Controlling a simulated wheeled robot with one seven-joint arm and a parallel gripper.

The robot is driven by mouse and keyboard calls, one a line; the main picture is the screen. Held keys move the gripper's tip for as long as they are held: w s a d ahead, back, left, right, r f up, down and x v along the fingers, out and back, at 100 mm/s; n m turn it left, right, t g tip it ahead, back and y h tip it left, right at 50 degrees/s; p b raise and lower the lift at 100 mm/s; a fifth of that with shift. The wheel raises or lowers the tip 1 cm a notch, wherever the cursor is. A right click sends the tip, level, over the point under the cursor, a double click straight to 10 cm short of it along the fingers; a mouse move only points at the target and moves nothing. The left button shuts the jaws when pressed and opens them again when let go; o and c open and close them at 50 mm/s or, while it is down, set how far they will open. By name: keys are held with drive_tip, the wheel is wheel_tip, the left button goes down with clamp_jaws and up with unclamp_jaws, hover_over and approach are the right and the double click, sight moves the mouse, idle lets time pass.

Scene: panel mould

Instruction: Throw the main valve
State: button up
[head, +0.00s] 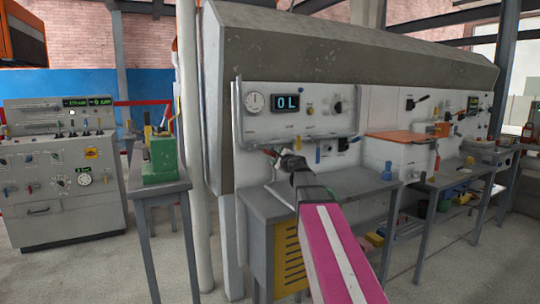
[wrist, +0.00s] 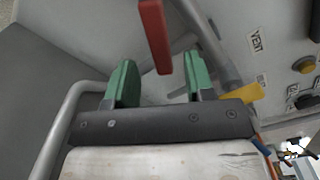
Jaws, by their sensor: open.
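A red lever handle (wrist: 154,36), which may be the main valve's handle, hangs into the top middle of the wrist view. Its lower end lies roughly between and just beyond my gripper's green fingertips (wrist: 162,80), with visible gaps on both sides. My gripper is open and holds nothing. In the head view my gripper (head: 284,153) is in front of the white panel's lower left, below the display, and a bit of red (head: 270,151) shows at its left. The valve body is not clearly visible, and my arm hides part of the panel.
A grey bent rail (wrist: 68,115) runs close to my gripper's left in the wrist view. A yellow tag or handle (wrist: 247,93) and a round yellow knob (wrist: 304,65) are at the right. A grey bench (head: 350,183) stands below the panel.

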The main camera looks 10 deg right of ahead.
sight(272, 154)
drive_tip(key=x, duration=0.6)
drive_tip(key=shift+w, duration=0.3)
clamp_jaws()
